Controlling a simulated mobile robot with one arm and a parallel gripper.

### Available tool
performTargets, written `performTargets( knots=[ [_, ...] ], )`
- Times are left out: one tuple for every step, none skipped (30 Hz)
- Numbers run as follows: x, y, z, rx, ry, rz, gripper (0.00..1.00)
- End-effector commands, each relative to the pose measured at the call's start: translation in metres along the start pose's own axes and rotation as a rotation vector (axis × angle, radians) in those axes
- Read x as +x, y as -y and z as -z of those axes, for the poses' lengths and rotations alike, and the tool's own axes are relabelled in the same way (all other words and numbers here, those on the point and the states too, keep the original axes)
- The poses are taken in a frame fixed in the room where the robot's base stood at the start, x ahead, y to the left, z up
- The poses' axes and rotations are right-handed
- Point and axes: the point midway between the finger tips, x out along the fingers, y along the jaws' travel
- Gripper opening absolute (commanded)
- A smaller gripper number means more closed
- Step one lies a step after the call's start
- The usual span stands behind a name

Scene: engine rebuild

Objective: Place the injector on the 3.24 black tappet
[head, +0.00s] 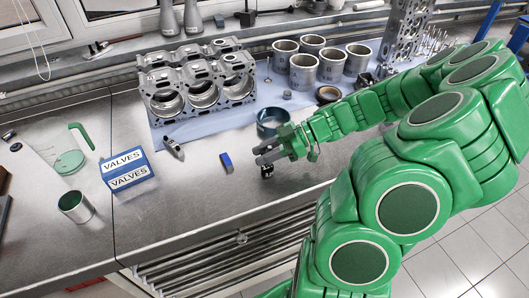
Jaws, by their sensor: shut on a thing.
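My gripper (262,154) is at the end of the green arm, low over the front middle of the bench, with its grey fingers pointing left. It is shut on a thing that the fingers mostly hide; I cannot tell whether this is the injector. A small black piece with white marks (266,171), perhaps the black tappet, shows just under the fingers. I cannot tell whether it touches them or stands on the bench, and its number is too small to read. A slim silver and dark tool (173,148) lies to the left; I cannot tell what it is.
A blue block (226,162) and a VALVES box (127,170) are left of my gripper. A dark ring (271,121) stands just behind it. Engine blocks (198,85) and several cylinder liners (303,71) fill the back. Bare bench lies in front, up to the edge.

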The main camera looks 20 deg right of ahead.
Motion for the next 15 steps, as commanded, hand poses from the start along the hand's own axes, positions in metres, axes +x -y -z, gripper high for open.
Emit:
performTargets(
  knots=[
    [0.0000,-0.0001,-0.0002,0.000,0.000,0.000,0.00],
    [0.0000,-0.0001,-0.0001,0.000,0.000,-0.001,0.00],
    [0.0000,-0.0001,-0.0001,0.000,0.000,-0.001,0.00],
    [-0.0001,-0.0002,-0.0001,0.000,0.000,-0.001,0.00],
    [-0.0001,-0.0002,-0.0001,0.000,0.000,-0.001,0.00],
    [-0.0001,-0.0002,0.0000,0.000,0.001,-0.001,0.00],
    [0.0000,-0.0002,-0.0002,0.000,0.001,-0.001,0.00],
    [0.0001,-0.0001,-0.0004,0.000,0.000,-0.001,0.00],
    [0.0005,-0.0001,-0.0012,0.000,0.000,0.000,0.00],
    [0.0007,-0.0001,-0.0018,0.000,0.000,-0.001,0.00],
    [0.0007,-0.0002,-0.0019,0.000,0.001,-0.001,0.31],
    [0.0006,-0.0002,-0.0018,0.000,0.001,-0.001,0.38],
    [0.0006,-0.0001,-0.0018,0.000,0.001,-0.001,0.42],
    [0.0006,-0.0001,-0.0017,0.000,0.001,-0.001,0.47],
    [0.0006,-0.0001,-0.0017,0.000,0.001,-0.001,0.53]
  ],
)
